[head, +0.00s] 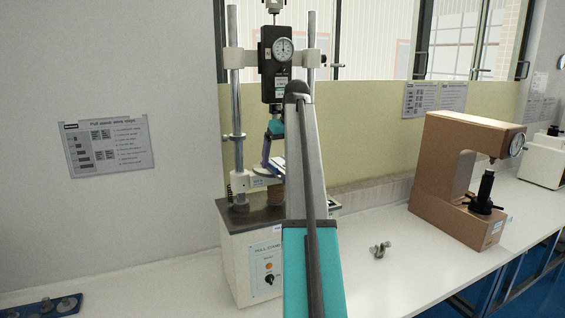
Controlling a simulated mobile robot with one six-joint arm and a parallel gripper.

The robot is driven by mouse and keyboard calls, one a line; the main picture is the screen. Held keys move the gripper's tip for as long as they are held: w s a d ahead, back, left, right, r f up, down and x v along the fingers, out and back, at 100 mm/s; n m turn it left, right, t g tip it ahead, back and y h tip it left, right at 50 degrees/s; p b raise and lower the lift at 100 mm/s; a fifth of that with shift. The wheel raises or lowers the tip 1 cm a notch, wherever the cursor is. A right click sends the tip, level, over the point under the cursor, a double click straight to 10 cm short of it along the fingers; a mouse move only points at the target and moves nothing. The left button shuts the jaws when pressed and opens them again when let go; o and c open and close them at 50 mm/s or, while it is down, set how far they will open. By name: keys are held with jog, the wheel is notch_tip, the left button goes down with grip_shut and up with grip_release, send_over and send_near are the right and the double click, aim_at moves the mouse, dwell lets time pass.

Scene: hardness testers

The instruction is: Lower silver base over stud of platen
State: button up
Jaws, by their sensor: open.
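The pull tester (275,75) stands on the bench, with a black gauge body, a round dial and two silver columns. Its dark platen (237,217) lies on top of a white cabinet. My arm reaches up from the bottom centre and covers the middle of the tester and part of the platen. My gripper (266,170) is open, small in view between the columns above the platen, and partly behind my arm. I cannot clearly make out the silver base or the stud there; the area is small and partly hidden by my arm.
A small silver metal piece (380,250) lies on the white bench (400,285) to the right. A brown hardness tester (440,165) stands farther right. A blue tray (40,307) with several metal parts is at the lower left. The bench between is clear.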

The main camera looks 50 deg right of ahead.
jog(key=b+v, duration=0.3)
jog(key=v, duration=0.9)
jog(key=shift+r, duration=0.25)
jog(key=shift+a, duration=0.1)
